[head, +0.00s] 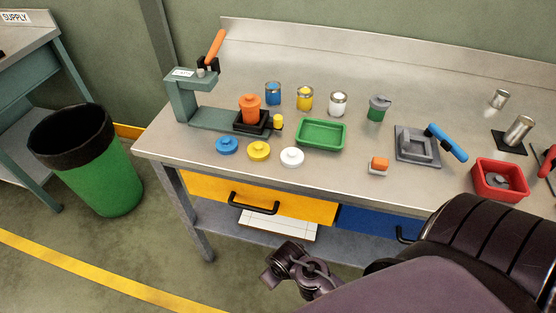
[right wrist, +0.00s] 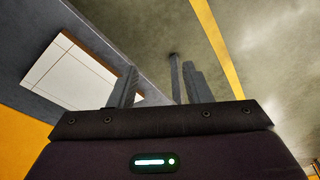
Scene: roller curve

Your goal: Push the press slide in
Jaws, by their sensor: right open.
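The grey-green press (head: 190,97) stands at the left of the bench, with its orange lever (head: 215,45) raised. The black press slide (head: 245,128) sits on the right end of the press base (head: 212,119), clear of the press head. An orange lidded container (head: 250,106) stands on the slide, and a yellow knob (head: 278,122) is at the slide's right end. My right gripper (head: 274,277) is low in front of the bench, apart from the slide. Its two fingers are spread and empty in the right wrist view (right wrist: 160,82). My left gripper is out of view.
A green tray (head: 322,147) stands right of the slide. Blue (head: 227,145), yellow (head: 259,150) and white (head: 292,157) lids lie in front. Several jars stand behind. A yellow drawer (head: 215,188) is below the bench edge. A green bin (head: 105,180) stands at left.

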